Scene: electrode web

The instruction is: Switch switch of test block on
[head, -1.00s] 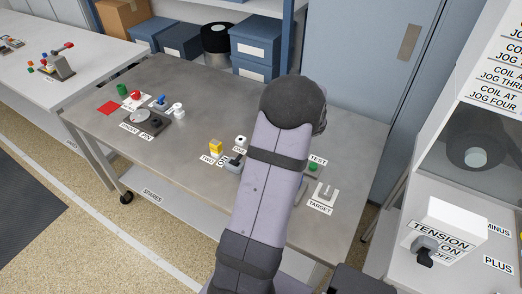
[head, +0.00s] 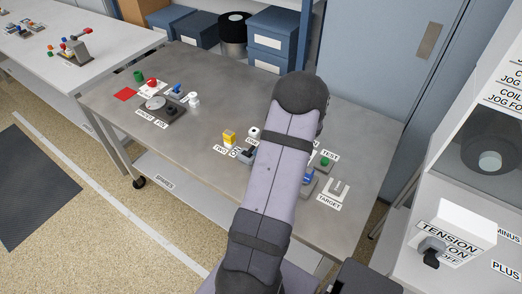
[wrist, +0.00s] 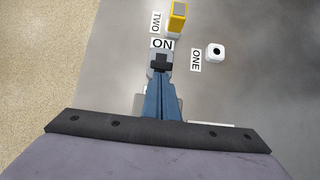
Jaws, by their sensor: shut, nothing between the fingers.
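The switch (wrist: 160,61) shows in the wrist view as a dark lever on a grey block, just below the label ON. In the head view the switch (head: 244,158) is partly hidden by my arm. My gripper (wrist: 161,80) has its blue fingers shut with nothing held. The fingertips are right at the near side of the switch and overlap its block in the picture; I cannot tell whether they touch. In the head view my arm hides the gripper's tips. The lever's exact position is unclear.
A yellow block (wrist: 177,18) by label TWO and a white piece (wrist: 215,52) by label ONE stand close beyond the switch. A green button (head: 325,162) and the TARGET plate (head: 338,190) are right of my arm.

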